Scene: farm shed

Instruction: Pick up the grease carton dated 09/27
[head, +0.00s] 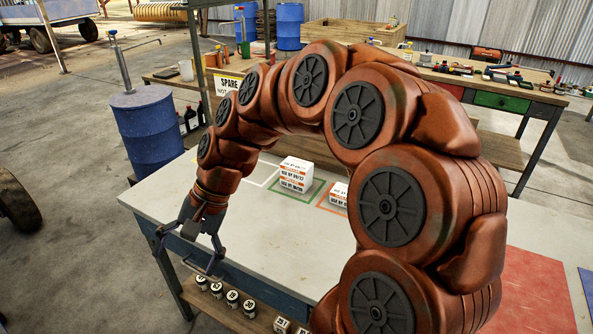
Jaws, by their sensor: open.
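White cartons with orange and black print (297,172) sit inside a green outline on the pale tabletop (255,222); they look like two stacked one on the other. Another similar carton (339,194) sits to the right by an orange outline, partly hidden behind my arm. Each carries a "use by" line, but the dates are too small to read surely. My gripper (200,268) is open and empty, pointing down at the table's front left edge. It is apart from the cartons, to their left and nearer the camera.
A white outline (262,177) left of the cartons looks empty. Several small numbered jars (232,298) stand on a shelf below the tabletop. A blue barrel (150,130) with a pump stands behind left. A workbench with tools (480,78) is behind. Red matting (535,290) lies at right.

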